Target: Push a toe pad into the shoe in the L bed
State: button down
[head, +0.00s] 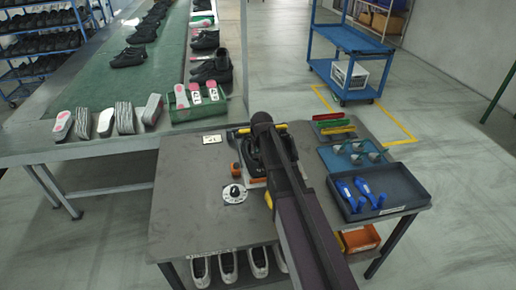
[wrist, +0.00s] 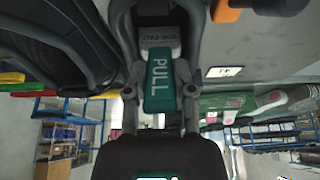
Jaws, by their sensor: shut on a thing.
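In the wrist view my gripper (wrist: 160,62) is shut on a toe pad (wrist: 160,85), a grey block with a green tab marked PULL. The fingers lie along both sides of it. In the head view my arm hides the gripper and most of the black bed area (head: 250,150) on the grey table. A dark, curved shape, perhaps a shoe, fills the upper left of the wrist view (wrist: 60,40). I cannot tell which bed it is in, or whether the pad touches a shoe.
A round dial (head: 234,193) sits on the grey table (head: 190,215). At right are a dark tray (head: 410,187) with blue tools and a blue tray (head: 328,157) with several small pieces. The table's front left is clear.

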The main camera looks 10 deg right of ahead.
jog(key=shift+w+f+b, duration=1.2)
jog(key=shift+f, duration=0.15)
jog(key=shift+w+f, duration=0.2)
jog(key=shift+w, duration=1.65)
jog(key=shift+c, duration=1.9)
grip_release()
jog(key=shift+s+r, duration=0.2)
jog(key=shift+s, duration=0.35)
jog(key=shift+s+r, duration=0.2)
jog(key=shift+s, duration=0.3)
jog(key=shift+r+p, duration=0.15)
jog(key=shift+p, duration=0.2)
jog(key=shift+r+p, duration=1.4)
jog(key=shift+r, duration=0.1)
